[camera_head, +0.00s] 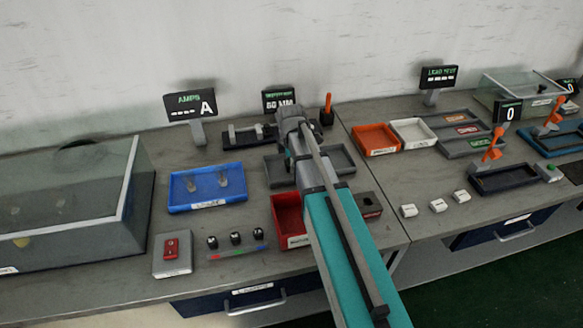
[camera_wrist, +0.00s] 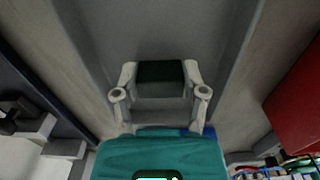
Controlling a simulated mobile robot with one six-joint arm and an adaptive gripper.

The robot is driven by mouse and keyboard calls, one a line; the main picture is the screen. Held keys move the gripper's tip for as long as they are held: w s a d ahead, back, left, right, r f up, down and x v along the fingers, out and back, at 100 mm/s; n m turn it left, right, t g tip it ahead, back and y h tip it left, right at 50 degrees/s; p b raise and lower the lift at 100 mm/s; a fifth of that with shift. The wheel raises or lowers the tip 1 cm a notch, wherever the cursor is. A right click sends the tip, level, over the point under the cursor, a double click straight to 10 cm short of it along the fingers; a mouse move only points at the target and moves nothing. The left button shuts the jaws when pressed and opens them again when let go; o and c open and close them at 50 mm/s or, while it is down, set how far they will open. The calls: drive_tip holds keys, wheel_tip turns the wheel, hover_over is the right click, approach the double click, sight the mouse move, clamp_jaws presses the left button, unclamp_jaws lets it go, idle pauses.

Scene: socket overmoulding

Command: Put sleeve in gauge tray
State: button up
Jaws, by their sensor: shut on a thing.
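In the wrist view my gripper (camera_wrist: 160,78) is shut, with a dark, blackish-green piece (camera_wrist: 160,70) between its two fingers. The piece looks like the sleeve, but its full shape is hidden. Below it lies a plain grey surface with raised edges, which looks like the inside of a grey tray (camera_wrist: 85,20). In the head view a grey tray (camera_head: 338,158) lies partly behind my arm. No label on it is readable, so I cannot tell for sure that it is the gauge tray. My fingertips are hidden there by my wrist.
A red bin (camera_head: 289,217) is in front of the grey tray and a blue tray (camera_head: 207,188) to its left. A dark fixture (camera_head: 248,136) and a display (camera_head: 279,99) stand behind. A small dark block (camera_head: 369,205) is to the right of my arm.

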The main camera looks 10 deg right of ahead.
drive_tip(key=shift+f, duration=0.15)
drive_tip(key=shift+f, duration=0.15)
drive_tip(key=o, duration=1)
drive_tip(key=shift+r, duration=0.25)
wheel_tip(320, 180, up, 12)
drive_tip(key=p, duration=1.2)
drive_tip(key=shift+s, duration=0.15)
idle(0.4)
